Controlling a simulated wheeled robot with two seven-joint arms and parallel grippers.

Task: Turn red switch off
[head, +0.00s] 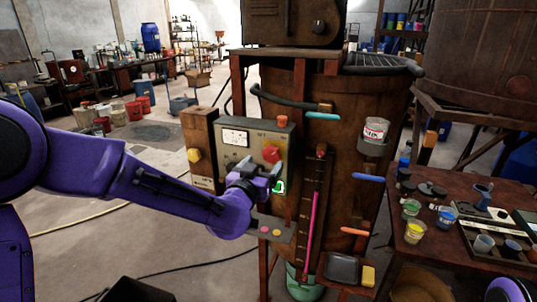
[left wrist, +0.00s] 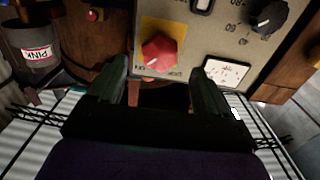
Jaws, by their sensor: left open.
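The red switch (head: 271,153) is a knob on a yellow plate, on the front of the grey control box (head: 236,128). My left gripper (head: 262,180) is open just in front of the box's lower right part, slightly below the knob in the head view. In the left wrist view, which is turned over, the red switch (left wrist: 160,51) lies beyond the open fingers (left wrist: 163,82) and between their lines. Nothing is between the fingers. The small lettering around the knob is unreadable. My right gripper is not in view.
A white gauge (head: 235,138) and a black dial (left wrist: 269,17) share the panel. A green-lit button (head: 279,187) is close to the gripper. A wooden vat (head: 345,115) stands behind, with a labelled cup (head: 374,136). A cluttered table (head: 450,235) stands at the right.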

